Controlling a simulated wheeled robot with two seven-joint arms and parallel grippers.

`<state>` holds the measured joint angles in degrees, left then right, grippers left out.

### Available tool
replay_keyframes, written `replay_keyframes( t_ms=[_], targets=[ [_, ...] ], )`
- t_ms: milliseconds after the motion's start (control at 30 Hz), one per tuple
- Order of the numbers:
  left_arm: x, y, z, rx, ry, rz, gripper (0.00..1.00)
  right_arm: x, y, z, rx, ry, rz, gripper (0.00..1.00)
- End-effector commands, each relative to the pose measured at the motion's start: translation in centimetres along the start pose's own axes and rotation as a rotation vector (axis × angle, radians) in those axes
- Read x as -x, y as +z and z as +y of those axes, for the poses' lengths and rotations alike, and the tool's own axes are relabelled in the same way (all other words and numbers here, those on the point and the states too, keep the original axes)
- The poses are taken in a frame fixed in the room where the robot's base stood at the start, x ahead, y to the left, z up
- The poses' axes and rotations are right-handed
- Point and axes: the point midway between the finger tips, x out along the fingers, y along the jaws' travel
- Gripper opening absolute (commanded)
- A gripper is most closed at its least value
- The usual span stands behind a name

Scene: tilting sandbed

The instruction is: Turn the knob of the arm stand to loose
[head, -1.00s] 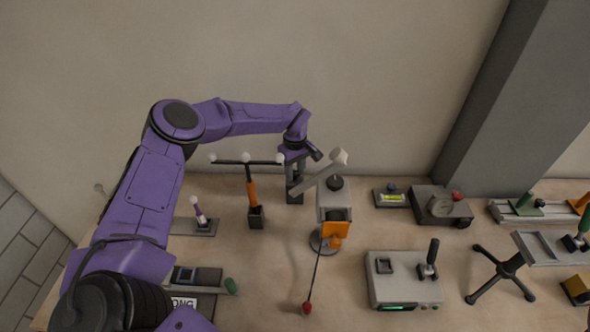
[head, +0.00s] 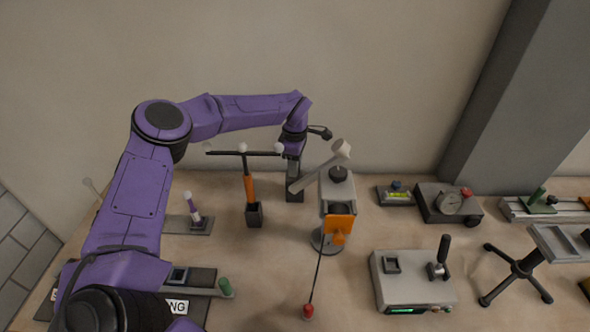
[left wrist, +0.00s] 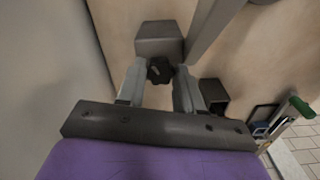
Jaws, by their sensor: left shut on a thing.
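The arm stand (head: 295,188) is a grey post on the table near the wall, with a pale slanting arm (head: 315,172) that ends in a white cylinder. Its dark lobed knob (left wrist: 160,70) shows in the left wrist view, in front of the grey block of the stand (left wrist: 160,42). My left gripper (left wrist: 159,76) has one finger on each side of the knob and is shut on it. In the head view my left gripper (head: 294,148) is over the post and hides the knob. My right gripper is in neither view.
A dark T-shaped rack with white balls (head: 250,185) stands close on the left. A grey stand with an orange plate (head: 340,222) is close on the right. A grey box with a lever (head: 413,280) sits front right.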

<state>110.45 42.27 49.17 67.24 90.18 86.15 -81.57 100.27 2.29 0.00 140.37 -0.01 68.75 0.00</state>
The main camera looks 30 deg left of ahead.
Motion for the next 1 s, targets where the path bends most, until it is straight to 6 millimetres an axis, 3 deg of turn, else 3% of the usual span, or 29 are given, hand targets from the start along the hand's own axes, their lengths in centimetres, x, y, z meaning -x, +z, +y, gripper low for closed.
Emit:
replay_keyframes(
  t_ms=[1000],
  targets=[
    [-0.1, 0.0, 0.1, 0.891, 0.002, -0.002, 0.05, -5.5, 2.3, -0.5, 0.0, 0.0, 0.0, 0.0]
  ],
)
